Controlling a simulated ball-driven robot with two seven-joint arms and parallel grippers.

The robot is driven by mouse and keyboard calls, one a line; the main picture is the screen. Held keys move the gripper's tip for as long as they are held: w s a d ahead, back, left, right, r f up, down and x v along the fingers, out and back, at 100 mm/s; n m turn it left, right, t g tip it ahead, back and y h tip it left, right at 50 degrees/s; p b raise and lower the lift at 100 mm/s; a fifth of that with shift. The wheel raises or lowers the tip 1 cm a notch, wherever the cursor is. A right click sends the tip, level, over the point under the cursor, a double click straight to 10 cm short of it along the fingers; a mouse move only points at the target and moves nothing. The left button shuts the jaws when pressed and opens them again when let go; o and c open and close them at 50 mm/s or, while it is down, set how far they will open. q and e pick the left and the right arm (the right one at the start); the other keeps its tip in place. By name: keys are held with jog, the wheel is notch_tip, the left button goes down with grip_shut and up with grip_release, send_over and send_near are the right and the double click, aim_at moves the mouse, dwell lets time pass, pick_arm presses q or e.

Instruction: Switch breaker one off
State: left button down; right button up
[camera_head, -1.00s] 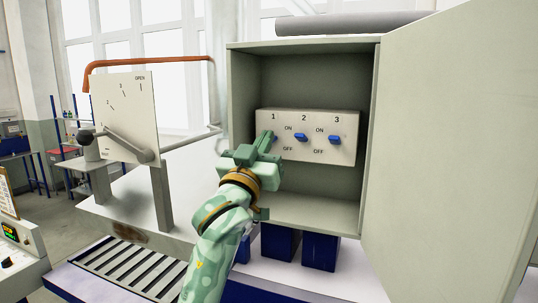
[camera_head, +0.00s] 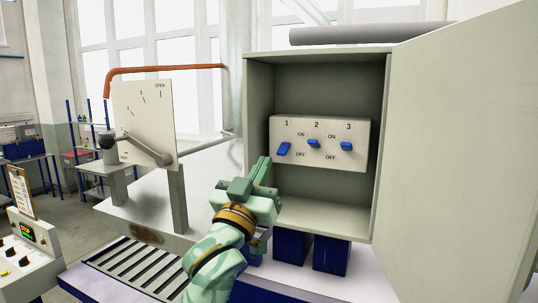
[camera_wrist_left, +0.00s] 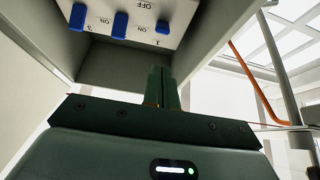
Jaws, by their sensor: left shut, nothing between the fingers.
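The breaker panel (camera_head: 330,167) is inside the open grey cabinet, with three blue levers numbered 1, 2 and 3. The lever of breaker one (camera_head: 283,149) sits lower than the other two and is tilted down, on the OFF side. Levers two (camera_head: 313,143) and three (camera_head: 346,146) are higher. My left gripper (camera_head: 262,172) is shut and empty, below and left of lever one and apart from it. In the left wrist view, its closed fingers (camera_wrist_left: 162,88) point toward the panel, with lever one (camera_wrist_left: 162,27) beyond them. My right gripper is not in view.
The cabinet (camera_head: 257,100) has side walls around the panel, and its door (camera_head: 450,150) stands open at right. A plate with a grey handle (camera_head: 145,125) and an orange pipe (camera_head: 165,69) are at left. Space before the panel is clear.

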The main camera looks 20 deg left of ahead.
pick_arm(q)
jog(key=shift+v, duration=1.1)
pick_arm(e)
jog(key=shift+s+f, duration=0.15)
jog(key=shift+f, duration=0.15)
